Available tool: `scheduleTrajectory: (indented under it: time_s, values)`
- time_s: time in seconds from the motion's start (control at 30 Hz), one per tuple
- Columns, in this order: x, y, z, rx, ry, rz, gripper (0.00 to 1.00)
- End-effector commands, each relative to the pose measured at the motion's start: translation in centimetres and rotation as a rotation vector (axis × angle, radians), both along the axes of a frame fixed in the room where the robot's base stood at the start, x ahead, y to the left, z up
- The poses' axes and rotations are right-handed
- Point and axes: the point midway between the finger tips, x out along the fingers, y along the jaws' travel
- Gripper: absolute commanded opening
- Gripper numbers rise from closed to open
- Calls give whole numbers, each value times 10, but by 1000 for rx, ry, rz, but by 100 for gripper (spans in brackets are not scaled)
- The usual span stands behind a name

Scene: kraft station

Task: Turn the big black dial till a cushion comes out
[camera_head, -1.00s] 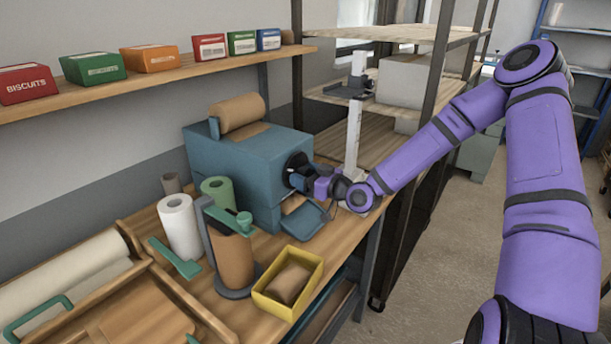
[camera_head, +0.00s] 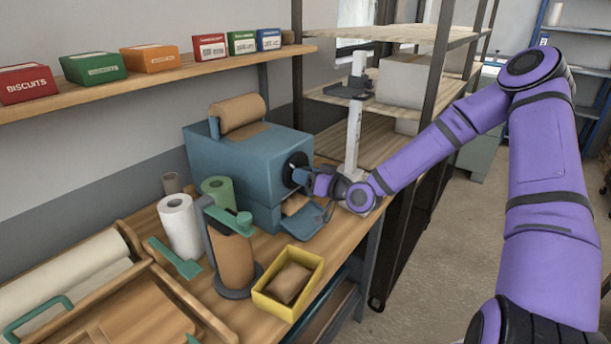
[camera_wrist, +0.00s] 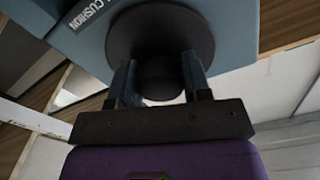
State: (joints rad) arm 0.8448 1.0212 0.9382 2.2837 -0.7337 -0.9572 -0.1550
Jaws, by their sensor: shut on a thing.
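The blue machine (camera_head: 235,165) stands on the bench, with a roll of brown paper on top. Its black dial (camera_head: 292,166) is on the right face. In the wrist view, the round dial (camera_wrist: 145,35) has a knob that sits between the two fingers of my gripper (camera_wrist: 160,82). My gripper (camera_head: 301,178) is shut on this knob. The word CUSHION shows beside the dial. Below it, a piece of brown paper (camera_head: 294,204) shows at the outlet above the blue tray (camera_head: 302,220); my gripper partly hides this area.
A yellow box (camera_head: 310,283) with a brown paper pad (camera_head: 289,282) stands at the bench's front edge. A brown roll on a stand (camera_head: 234,262) and a white roll (camera_head: 179,228) are to the left. A grey post (camera_head: 353,140) rises behind my wrist.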

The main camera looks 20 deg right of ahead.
Motion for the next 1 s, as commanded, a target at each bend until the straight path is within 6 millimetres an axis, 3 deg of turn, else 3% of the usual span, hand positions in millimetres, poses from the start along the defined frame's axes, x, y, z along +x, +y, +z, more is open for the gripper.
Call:
scheduleTrajectory:
  time_s: [1.0]
  values:
    - [-1,1,1,773,561,0,20]
